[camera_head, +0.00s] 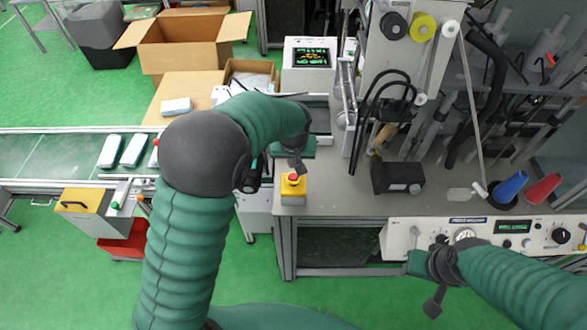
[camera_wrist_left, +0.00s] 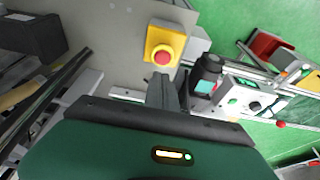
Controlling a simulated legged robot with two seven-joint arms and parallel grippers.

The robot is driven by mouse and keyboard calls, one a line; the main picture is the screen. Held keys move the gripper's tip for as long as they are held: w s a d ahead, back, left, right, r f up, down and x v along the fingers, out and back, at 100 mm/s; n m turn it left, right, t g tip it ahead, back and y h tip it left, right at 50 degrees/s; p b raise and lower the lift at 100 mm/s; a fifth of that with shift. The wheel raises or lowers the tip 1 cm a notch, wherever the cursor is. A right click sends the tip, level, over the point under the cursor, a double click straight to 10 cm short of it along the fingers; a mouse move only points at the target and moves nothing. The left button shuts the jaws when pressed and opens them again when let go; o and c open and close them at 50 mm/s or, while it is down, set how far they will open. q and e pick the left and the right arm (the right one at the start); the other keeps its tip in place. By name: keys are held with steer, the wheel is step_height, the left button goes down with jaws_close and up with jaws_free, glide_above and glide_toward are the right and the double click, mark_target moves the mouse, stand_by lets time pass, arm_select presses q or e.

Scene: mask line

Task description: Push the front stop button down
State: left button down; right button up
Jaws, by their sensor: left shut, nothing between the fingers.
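The stop button (camera_head: 293,187) is a yellow box with a red round top, at the front left corner of the grey bench. In the left wrist view the red top (camera_wrist_left: 162,57) sits just beyond my fingertips and is fully visible. My left gripper (camera_head: 297,165) is shut and empty, pointing down close above and behind the button in the head view. In the left wrist view its closed fingers (camera_wrist_left: 162,84) end beside the yellow box; contact cannot be told. My right gripper (camera_head: 434,302) is at the lower right, in front of the control panel, its jaws unclear.
A conveyor (camera_head: 60,150) with white packs runs left. A black device (camera_head: 397,175) and machine frame stand right of the button on the bench (camera_head: 340,195). A control panel (camera_head: 480,235) lines the bench front. An open carton (camera_head: 185,45) is behind.

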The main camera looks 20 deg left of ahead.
mark_target(293, 175)
arm_select(q)
steer(key=x, duration=0.2)
steer(key=s+p+x, duration=0.1)
steer(key=x, duration=0.2)
steer(key=shift+d+f, duration=0.1)
steer(key=shift+f, duration=0.1)
